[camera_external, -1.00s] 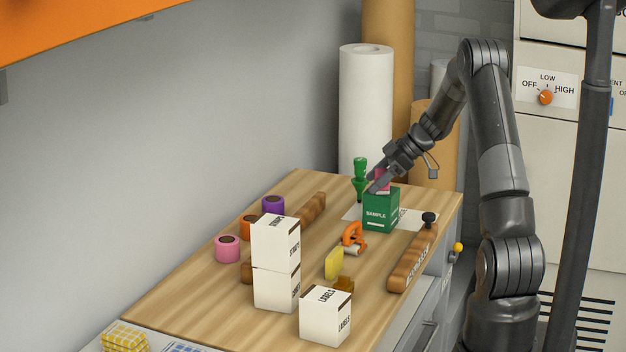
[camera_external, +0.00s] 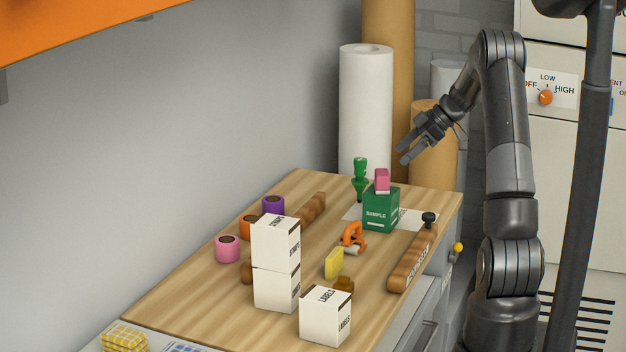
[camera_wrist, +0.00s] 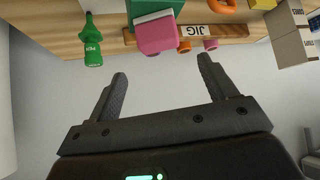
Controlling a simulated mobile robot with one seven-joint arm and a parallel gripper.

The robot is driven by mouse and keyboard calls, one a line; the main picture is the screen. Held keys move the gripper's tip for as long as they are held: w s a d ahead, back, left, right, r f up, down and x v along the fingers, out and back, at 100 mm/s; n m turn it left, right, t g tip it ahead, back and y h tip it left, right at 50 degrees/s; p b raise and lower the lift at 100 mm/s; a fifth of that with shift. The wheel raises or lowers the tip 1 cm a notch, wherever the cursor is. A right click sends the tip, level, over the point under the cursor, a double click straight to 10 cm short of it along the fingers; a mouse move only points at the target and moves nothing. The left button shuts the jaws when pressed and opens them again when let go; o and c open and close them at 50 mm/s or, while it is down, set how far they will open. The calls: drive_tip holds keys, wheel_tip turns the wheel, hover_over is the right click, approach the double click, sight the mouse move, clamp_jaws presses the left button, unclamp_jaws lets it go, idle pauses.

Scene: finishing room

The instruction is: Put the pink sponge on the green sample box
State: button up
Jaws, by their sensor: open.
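The pink sponge (camera_external: 382,179) rests on top of the green sample box (camera_external: 380,213) near the far end of the wooden bench. The sponge has a pale lower layer. My gripper (camera_external: 403,155) is open and empty, above and apart from the sponge, a little to its right. In the wrist view the pink sponge (camera_wrist: 156,36) and part of the green sample box (camera_wrist: 150,8) show at the top, beyond my open fingers (camera_wrist: 163,88).
A green bottle (camera_external: 360,178) stands just left of the box. A tall white roll (camera_external: 366,110) stands behind.

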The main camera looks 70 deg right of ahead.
drive_tip(key=w+a+r+m+g, duration=0.1)
drive_tip(key=a+r, duration=0.3)
drive_tip(key=a, duration=0.6)
drive_tip(key=w+a+r+g, duration=0.2)
drive_tip(key=a+r, duration=0.1)
drive_tip(key=a, duration=0.7)
drive_tip(key=w+a+r+m+g, duration=0.1)
drive_tip(key=a+r, duration=0.3)
drive_tip(key=a, duration=0.6)
drive_tip(key=s+a+m+h, duration=0.1)
drive_tip(key=s+a, duration=0.6)
drive_tip(key=a, duration=0.3)
drive_tip(key=s+a+m+t+h, duration=0.1)
drive_tip(key=s+a+h, duration=0.1)
drive_tip(key=s+a, duration=0.6)
drive_tip(key=shift+s+a+m, duration=0.15)
drive_tip(key=shift+a+m, duration=0.15)
drive_tip(key=shift+a, duration=0.85)
